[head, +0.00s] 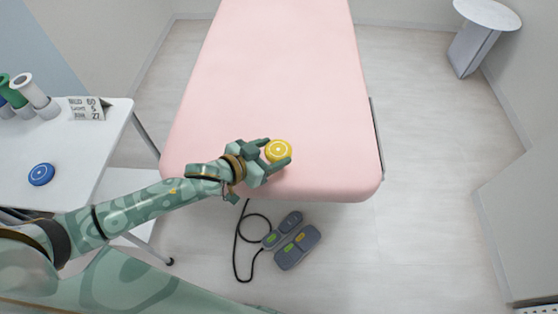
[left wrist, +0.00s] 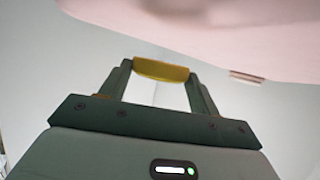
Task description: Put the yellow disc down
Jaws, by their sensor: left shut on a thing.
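The yellow disc (head: 279,151) has a white pattern on its face. My left gripper (head: 278,152) is shut on it, one finger on each side. In the head view the disc appears over the near end of the pink treatment bed (head: 270,80). The left wrist view also shows the yellow disc (left wrist: 161,71) edge-on between the fingertips. There the pink bed (left wrist: 230,30) fills the top right, apart from the disc in the picture. The exact height of the disc over the bed is hard to tell. My right gripper is in neither view.
A white side table (head: 80,180) at left holds a blue disc (head: 41,174), several rolls (head: 35,93) and a small sign (head: 88,108). A grey foot control (head: 297,247) with a black cable lies on the floor.

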